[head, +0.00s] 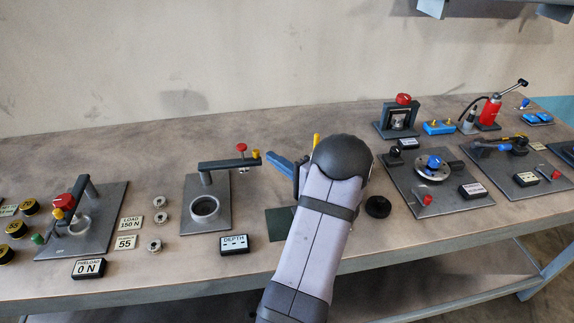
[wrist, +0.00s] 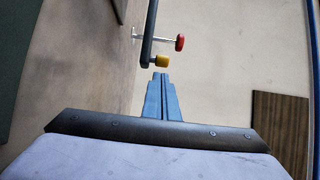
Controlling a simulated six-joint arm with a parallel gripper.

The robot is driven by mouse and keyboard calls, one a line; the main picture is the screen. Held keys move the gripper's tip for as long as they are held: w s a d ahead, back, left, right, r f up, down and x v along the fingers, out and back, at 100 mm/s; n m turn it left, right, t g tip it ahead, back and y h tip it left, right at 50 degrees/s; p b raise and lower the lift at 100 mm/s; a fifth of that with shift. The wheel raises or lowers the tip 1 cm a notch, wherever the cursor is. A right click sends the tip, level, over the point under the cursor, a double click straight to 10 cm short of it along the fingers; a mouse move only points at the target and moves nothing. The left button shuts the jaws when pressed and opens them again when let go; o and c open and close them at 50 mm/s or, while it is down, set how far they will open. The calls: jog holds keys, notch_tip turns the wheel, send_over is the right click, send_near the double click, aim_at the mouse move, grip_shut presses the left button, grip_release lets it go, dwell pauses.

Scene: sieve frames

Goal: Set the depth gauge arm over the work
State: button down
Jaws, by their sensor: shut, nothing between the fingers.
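The depth gauge stands on a grey plate (head: 223,216) left of centre in the head view. Its dark arm (head: 225,164) reaches right from a post, swung off to the side of the metal ring (head: 204,206) on the plate. The arm carries a red knob (head: 241,147) and a yellow end knob (head: 256,154). The DEPTH display (head: 234,244) shows dashes. My gripper (head: 270,156) is shut and empty, just right of the yellow knob. In the wrist view, my blue fingertips (wrist: 161,75) point at the yellow knob (wrist: 162,60), with the red knob (wrist: 180,42) beyond; contact is unclear.
A preload fixture (head: 82,222) stands at left, with small metal rings (head: 161,202) between it and the gauge. A dark green pad (head: 280,223) and black disc (head: 378,206) lie near my arm. Other fixtures (head: 433,167) fill the right side.

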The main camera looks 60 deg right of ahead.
jog(key=shift+w+a+p, duration=0.2)
jog(key=shift+a+p, duration=0.1)
jog(key=shift+a, duration=0.3)
jog(key=shift+w+a+p, duration=0.2)
jog(key=shift+a+p, duration=0.05)
jog(key=shift+a, duration=0.3)
jog(key=shift+s+a, duration=0.15)
jog(key=shift+a, duration=0.6)
jog(key=shift+s, duration=0.1)
dwell(0.3)
jog(key=shift+s+a+b, duration=0.75)
jog(key=shift+s, duration=2.75)
jog(key=w+d+n+y+b, duration=0.3)
jog(key=d+y+b, duration=0.3)
jog(key=d, duration=0.6)
jog(key=shift+w+d+n+b, duration=0.2)
jog(key=shift+n+b, duration=0.3)
jog(key=shift+b, duration=0.5)
jog(key=shift+w+a+r+y, duration=0.1)
jog(key=shift+w+r+y, duration=0.1)
jog(key=shift+y, duration=0.1)
